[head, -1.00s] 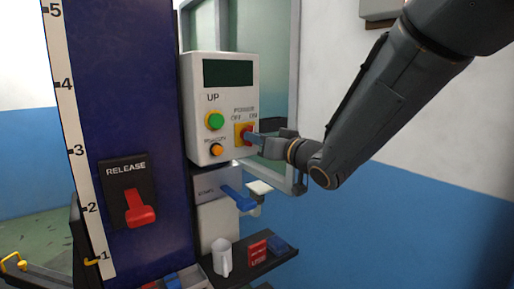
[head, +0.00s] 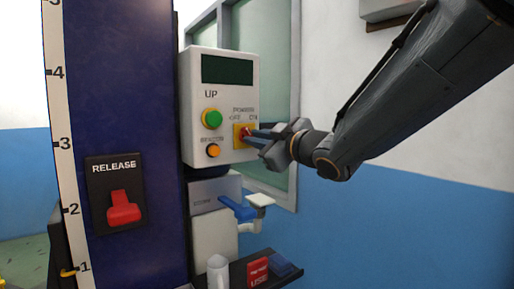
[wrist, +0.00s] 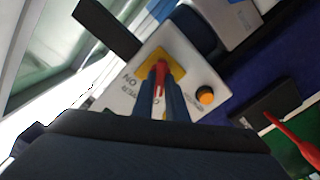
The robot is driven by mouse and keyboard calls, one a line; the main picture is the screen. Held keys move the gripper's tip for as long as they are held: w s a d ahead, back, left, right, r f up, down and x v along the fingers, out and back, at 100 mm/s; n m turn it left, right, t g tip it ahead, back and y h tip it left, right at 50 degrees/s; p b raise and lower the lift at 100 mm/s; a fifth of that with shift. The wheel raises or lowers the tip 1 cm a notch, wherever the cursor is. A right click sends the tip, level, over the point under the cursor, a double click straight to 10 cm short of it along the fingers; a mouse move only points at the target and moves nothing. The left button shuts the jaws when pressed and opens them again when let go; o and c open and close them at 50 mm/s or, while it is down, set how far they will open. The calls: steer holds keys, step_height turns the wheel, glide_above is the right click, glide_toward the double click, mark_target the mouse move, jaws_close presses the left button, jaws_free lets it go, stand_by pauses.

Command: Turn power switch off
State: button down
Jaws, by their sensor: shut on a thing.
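The power switch (head: 246,132) is a small red knob on a yellow plate, on the right of a pale control box (head: 237,76). "OFF" and "ON" labels stand above it. My gripper (head: 256,136) reaches in from the right, its blue-grey fingers shut on the red knob. In the wrist view the power switch (wrist: 162,67) shows between the two fingers of my gripper (wrist: 159,95), which cover part of the labels. The knob's exact angle is hard to tell.
A green button (head: 212,118) and an orange button (head: 213,150) sit left of the switch. A red release lever (head: 123,208) is on the blue column (head: 130,110). Below are a blue lever (head: 238,208) and a shelf with a white mug (head: 217,272).

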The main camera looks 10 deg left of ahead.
steer(key=shift+n+b, duration=0.35)
steer(key=shift+n, duration=0.15)
steer(key=c, duration=1.8)
jaws_free()
steer(key=shift+o, duration=0.2)
steer(key=b+v, duration=0.1)
steer(key=v, duration=0.6)
steer(key=shift+s+d, duration=0.25)
steer(key=shift+d, duration=0.05)
